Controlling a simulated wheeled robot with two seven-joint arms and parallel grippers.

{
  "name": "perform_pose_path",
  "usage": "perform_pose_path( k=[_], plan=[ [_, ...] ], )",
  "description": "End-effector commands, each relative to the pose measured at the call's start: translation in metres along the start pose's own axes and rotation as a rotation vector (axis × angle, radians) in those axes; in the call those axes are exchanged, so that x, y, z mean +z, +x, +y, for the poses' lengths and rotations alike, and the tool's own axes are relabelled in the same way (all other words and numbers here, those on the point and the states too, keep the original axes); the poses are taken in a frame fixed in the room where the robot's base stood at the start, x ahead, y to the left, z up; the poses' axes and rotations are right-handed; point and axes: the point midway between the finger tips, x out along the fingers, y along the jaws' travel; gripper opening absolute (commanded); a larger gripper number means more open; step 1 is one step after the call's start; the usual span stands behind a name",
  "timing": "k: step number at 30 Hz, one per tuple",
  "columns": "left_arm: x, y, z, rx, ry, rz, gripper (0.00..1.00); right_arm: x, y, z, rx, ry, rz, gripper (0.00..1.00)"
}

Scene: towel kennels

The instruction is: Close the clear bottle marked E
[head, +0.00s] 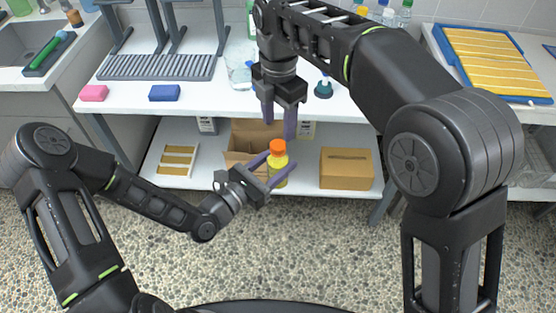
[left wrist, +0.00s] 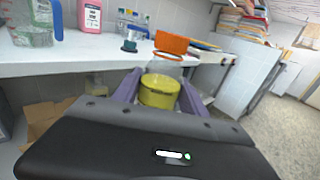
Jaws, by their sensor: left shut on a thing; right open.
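A clear bottle (head: 278,163) with yellow liquid is held upright in front of the lower shelf. It also shows in the left wrist view (left wrist: 159,90). An orange cap (head: 278,146) is at its top, and in the left wrist view the cap (left wrist: 172,43) looks wider than the bottle neck. I cannot tell whether it is screwed on. No letter E is readable. My left gripper (head: 279,168) is shut on the bottle, one finger on each side. My right gripper (head: 279,133) is open and empty, pointing down just above the cap.
A white bench (head: 130,103) stands behind, with a pink block (head: 93,93), a blue block (head: 164,93), a grey rack (head: 155,67) and a glass beaker (head: 239,75). The lower shelf holds cardboard boxes (head: 347,168) and a slatted tray (head: 178,160). The floor in front is clear.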

Motion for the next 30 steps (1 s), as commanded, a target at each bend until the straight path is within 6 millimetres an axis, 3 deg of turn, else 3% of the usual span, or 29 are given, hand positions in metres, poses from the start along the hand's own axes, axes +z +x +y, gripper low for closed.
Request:
perform_pose_path(
  k=[13, 25, 30],
  plan=[
    [0.001, 0.000, 0.000, 0.000, 0.000, -0.002, 0.00, -0.001, 0.057, 0.000, 0.001, -0.001, 0.001, 0.51],
    [0.001, 0.000, 0.000, 0.000, 0.001, -0.002, 0.00, -0.001, 0.063, 0.001, 0.002, -0.001, 0.000, 0.50],
    [0.001, 0.000, 0.000, 0.000, 0.000, -0.002, 0.00, -0.001, 0.063, 0.001, 0.002, -0.001, 0.000, 0.36]
  ],
)
